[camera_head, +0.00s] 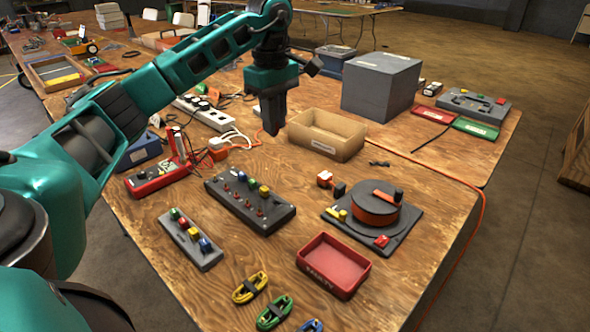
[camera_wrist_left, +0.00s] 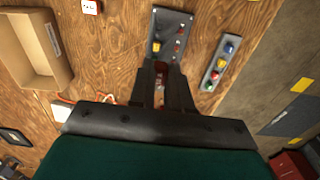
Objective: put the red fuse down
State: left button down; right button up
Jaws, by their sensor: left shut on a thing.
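My left gripper (camera_head: 272,126) is high above the wooden table, pointing down, left of the cardboard box. In the left wrist view, its dark fingers (camera_wrist_left: 161,88) are shut on a small reddish thing (camera_wrist_left: 159,75), which fits the red fuse; the fingers hide most of it. The dark fuse panel (camera_head: 280,214) lies below and in front of the gripper, with green, blue and yellow fuses along its back and several small red posts. The grey rack (camera_head: 205,262) to its left holds green, red, yellow and blue pieces. My right gripper is not in view.
The open cardboard box (camera_head: 345,150) stands right of the gripper. A red tray (camera_head: 335,285), a dark plate with an orange reel (camera_head: 375,210), a red meter (camera_head: 160,181) and a white power strip (camera_head: 205,113) lie around. Bare wood shows left of the red tray.

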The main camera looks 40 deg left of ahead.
pick_arm(q)
jog(key=s+d+m+p, duration=0.1)
jog(key=d+m, duration=0.7)
jog(key=d, duration=0.2)
jog(key=m, duration=1)
send_over(332, 268)
notch_tip(332, 268, down, 15)
notch_tip(332, 268, down, 4)
jog(key=shift+f, duration=0.55)
jog(key=shift+f+b, duration=0.35)
jog(key=shift+b, duration=0.05)
jog(key=shift+f+b, duration=0.3)
jog(key=shift+b, duration=0.1)
